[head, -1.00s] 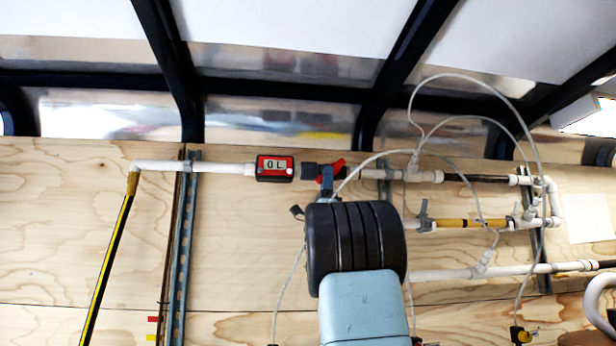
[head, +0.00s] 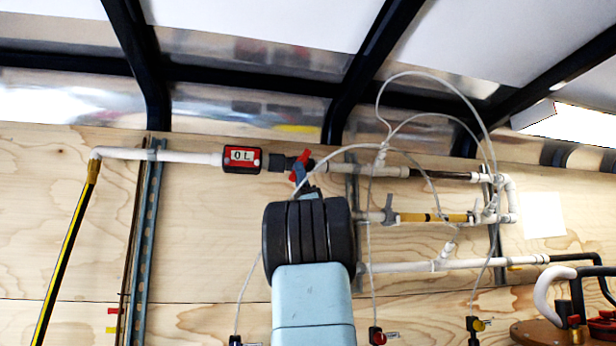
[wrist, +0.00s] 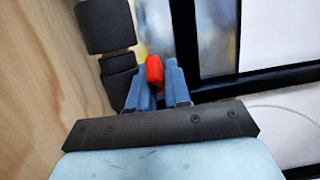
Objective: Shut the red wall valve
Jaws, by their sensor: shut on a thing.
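The red wall valve (head: 304,157) sits on the upper white pipe, just right of a dark fitting. Its red handle slants up to the right in the head view. My gripper (head: 299,173) is at the valve from below, partly hidden by my wrist. In the wrist view the red handle (wrist: 154,70) shows between the two blue fingers of my gripper (wrist: 161,82), which are closed on it. The handle's lower part is hidden by the fingers.
A red and black meter (head: 242,158) is left of the valve on the same pipe. A yellow pipe (head: 430,217) and a lower white pipe (head: 400,267) run below right. Thin clear hoses (head: 470,118) loop close by. A black-yellow hose (head: 65,255) hangs at left.

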